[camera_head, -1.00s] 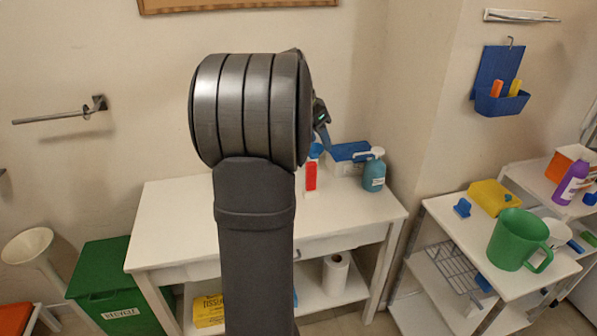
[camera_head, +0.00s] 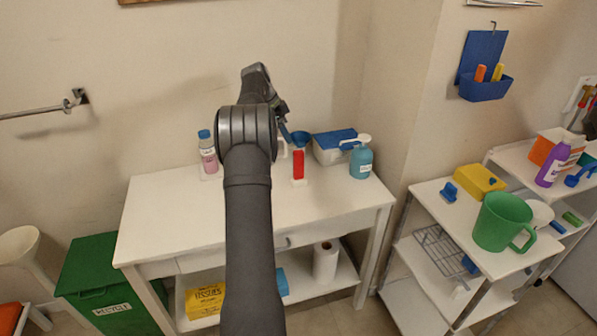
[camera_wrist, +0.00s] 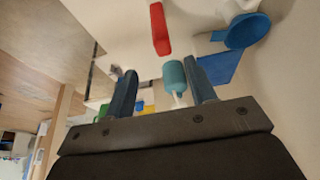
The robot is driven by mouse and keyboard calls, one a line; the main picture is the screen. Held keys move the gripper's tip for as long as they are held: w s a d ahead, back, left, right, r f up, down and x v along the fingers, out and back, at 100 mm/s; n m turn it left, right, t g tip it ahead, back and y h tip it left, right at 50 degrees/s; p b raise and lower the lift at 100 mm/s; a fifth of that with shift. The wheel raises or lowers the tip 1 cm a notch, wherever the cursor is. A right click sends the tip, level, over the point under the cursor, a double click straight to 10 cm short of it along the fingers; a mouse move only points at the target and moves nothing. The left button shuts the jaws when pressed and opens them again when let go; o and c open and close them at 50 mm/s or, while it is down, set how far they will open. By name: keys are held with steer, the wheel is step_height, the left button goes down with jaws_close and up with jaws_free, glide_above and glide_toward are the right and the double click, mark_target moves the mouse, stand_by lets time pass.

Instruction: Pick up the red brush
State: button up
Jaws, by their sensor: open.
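The red brush (camera_head: 298,165) stands upright on the white table, its red handle above a white base. It also shows in the wrist view (camera_wrist: 160,28), at the top centre, beyond my fingertips. My gripper (camera_wrist: 160,66) is open and empty, with a finger on each side of the view and clear space between it and the brush. In the head view my gripper (camera_head: 284,118) is small and partly hidden by my arm, above and slightly left of the brush.
A blue funnel-like item (camera_head: 300,138) is just behind the brush. A blue-capped bottle (camera_head: 207,152) is at left. The table front (camera_head: 330,195) is clear.

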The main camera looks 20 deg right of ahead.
mark_target(300, 158)
steer(key=x, duration=0.8)
steer(key=shift+d+f, duration=0.15)
steer(key=shift+d+x, duration=0.2)
steer(key=shift+x, duration=2.4)
steer(key=c, duration=1.1)
steer(key=shift+r, duration=0.2)
